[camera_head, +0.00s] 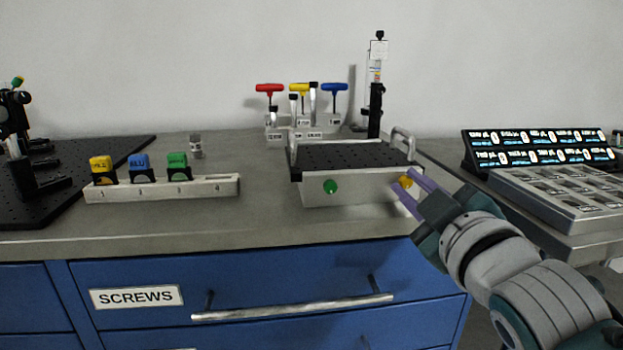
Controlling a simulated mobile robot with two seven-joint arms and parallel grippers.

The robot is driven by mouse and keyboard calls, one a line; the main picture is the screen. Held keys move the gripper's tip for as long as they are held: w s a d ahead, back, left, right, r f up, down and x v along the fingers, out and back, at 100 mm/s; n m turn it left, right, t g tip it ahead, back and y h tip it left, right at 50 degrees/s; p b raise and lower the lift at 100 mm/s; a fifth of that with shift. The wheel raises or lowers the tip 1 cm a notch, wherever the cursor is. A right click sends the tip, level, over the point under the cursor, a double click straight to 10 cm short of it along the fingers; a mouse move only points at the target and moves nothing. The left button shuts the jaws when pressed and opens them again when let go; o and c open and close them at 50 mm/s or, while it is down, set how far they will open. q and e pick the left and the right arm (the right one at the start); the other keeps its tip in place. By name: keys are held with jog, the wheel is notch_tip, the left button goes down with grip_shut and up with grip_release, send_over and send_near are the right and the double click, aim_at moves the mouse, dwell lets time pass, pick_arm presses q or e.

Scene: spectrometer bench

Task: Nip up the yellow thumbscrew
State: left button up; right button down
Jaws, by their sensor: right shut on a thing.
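The yellow thumbscrew (405,182) sits on the right part of the front face of a silver box (362,191) with a black perforated top. My right gripper (404,188) reaches in from the right, its purple fingers at the thumbscrew and shut on it. The fingers partly hide the thumbscrew. A green thumbscrew (330,187) sits on the left part of the same face. My left gripper is not in view.
A pale rack (215,187) with yellow, blue and green blocks stands to the left. T-handle drivers (270,88) stand in a holder behind the box. A lit display (540,147) and a compartment tray (550,203) are at right. Blue drawers (260,285) lie below.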

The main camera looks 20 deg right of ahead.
dwell(0.4)
jog(key=c, duration=0.8)
grip_release()
jog(key=shift+s, duration=0.15)
jog(key=v, duration=0.9)
jog(key=shift+s+a+p, duration=0.15)
jog(key=shift+s+p, duration=0.15)
